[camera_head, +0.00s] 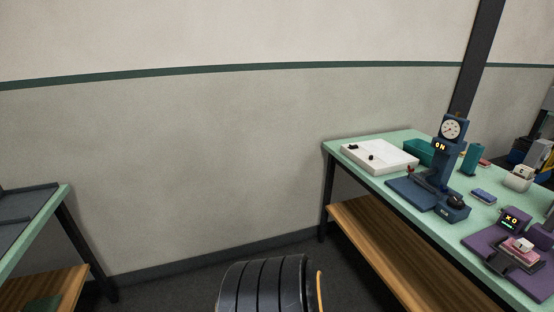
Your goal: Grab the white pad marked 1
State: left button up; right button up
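No pad with a readable mark 1 can be made out. A flat white board or tray (380,157) with small black pieces on it lies on the far left end of the green-topped table (338,146) at the right; I cannot tell whether it bears a number. A small white item (524,245) sits on a pink block on the purple machine at the lower right; its marking is too small to read. Neither of my grippers is in view.
The table also holds a blue machine (436,178) with a dial, a teal tray (419,151), a teal cylinder (472,159) and a purple machine (482,245). A wooden shelf (390,250) is below. Another table (52,204) stands left. Dark floor lies between.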

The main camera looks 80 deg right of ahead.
aim_at(522, 245)
jog(key=z, duration=3.6)
